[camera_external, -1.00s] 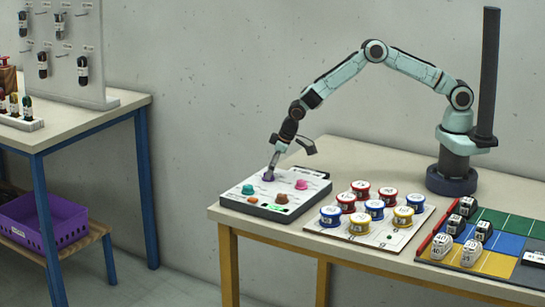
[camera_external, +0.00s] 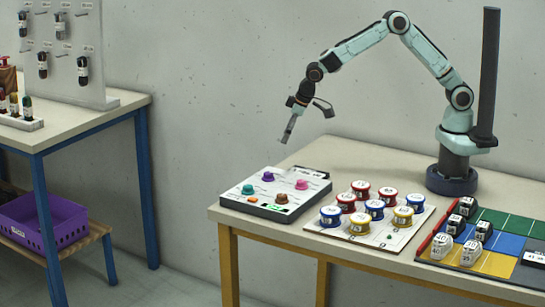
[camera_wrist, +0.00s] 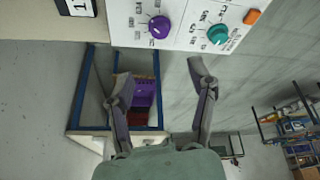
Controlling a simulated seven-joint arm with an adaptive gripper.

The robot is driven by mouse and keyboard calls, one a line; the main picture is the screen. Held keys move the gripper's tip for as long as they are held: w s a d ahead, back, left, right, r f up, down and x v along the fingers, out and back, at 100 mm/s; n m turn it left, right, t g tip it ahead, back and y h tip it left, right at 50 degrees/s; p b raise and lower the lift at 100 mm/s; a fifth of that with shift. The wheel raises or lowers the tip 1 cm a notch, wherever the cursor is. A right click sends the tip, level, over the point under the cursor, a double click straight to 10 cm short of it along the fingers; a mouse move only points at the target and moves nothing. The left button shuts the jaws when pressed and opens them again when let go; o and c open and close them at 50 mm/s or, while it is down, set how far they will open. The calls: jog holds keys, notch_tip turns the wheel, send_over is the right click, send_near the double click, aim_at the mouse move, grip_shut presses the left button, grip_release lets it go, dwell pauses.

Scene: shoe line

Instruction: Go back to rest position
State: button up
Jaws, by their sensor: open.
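My gripper (camera_external: 287,138) hangs in the air above the back left of the control panel (camera_external: 262,208), clear of it, with its tip pointing down. In the wrist view my gripper (camera_wrist: 150,80) shows two fingers spread apart with nothing between them. The panel has a purple knob (camera_external: 268,177), a teal knob (camera_external: 248,190), a pink knob (camera_external: 301,184) and a brown knob (camera_external: 281,199). In the wrist view the purple knob (camera_wrist: 159,27) and teal knob (camera_wrist: 218,34) show at the top, beyond the fingertips.
Several labelled red, blue and yellow tins (camera_external: 360,223) stand on a board right of the panel. White and black labelled items stand on a coloured mat (camera_external: 495,262). A black post (camera_external: 487,75) rises behind my base. A second table (camera_external: 95,122) stands at left.

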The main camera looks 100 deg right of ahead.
notch_tip(320, 180, up, 12)
jog(key=a+t, duration=0.2)
jog(key=a, duration=0.1)
jog(key=s+a+r+n+t, duration=0.1)
jog(key=s+a+r+n, duration=0.15)
jog(key=s+r, duration=0.5)
jog(key=s+a+f+n+g+y, duration=0.1)
jog(key=s+f+g, duration=0.1)
jog(key=s, duration=0.7)
jog(key=s+a+f+n+g+y, duration=0.1)
jog(key=s+f, duration=0.3)
jog(key=s, duration=0.6)
jog(key=s+a+f+n+g+y, duration=0.1)
jog(key=s+a+f+g, duration=0.2)
jog(key=s, duration=0.7)
jog(key=shift+s+a+f+g, duration=0.25)
jog(key=shift+f+g, duration=0.2)
jog(key=shift+g, duration=0.15)
